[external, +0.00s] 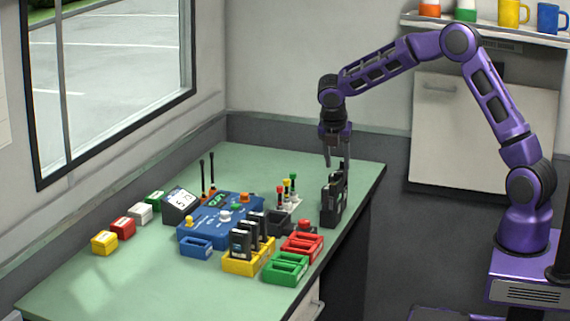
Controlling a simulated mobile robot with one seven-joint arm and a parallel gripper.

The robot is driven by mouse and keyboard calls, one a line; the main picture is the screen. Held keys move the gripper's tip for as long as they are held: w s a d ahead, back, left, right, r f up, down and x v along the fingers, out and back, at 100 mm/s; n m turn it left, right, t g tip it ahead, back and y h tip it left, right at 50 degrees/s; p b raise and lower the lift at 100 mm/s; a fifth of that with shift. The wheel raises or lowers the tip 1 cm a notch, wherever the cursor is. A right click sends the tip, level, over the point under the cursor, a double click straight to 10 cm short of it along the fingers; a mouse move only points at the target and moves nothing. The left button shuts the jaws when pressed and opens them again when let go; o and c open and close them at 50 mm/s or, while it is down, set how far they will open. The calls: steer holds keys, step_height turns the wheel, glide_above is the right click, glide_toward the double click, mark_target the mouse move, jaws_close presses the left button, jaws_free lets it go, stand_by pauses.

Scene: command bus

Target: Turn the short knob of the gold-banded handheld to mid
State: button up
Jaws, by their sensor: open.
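A black handheld (331,203) stands upright near the right edge of the green table (185,290). My gripper (338,163) points down just above it, with its two fingers apart and at the level of the handheld's top. I cannot tell whether a finger touches it. A gold band and the short knob are too small to make out here. Several more black handhelds (241,244) stand in a yellow holder (247,268) at the front middle; their bands cannot be told either.
Left of my gripper are a blue console (205,232), a tilted display (181,205) and small upright pegs with coloured tops (287,188). Red (301,246) and green (286,268) holders stand in front. Coloured blocks (123,227) line the window side. The table's back right is clear.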

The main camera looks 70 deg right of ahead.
steer(key=shift+x, duration=1.5)
steer(key=shift+c, duration=0.3)
jaws_close()
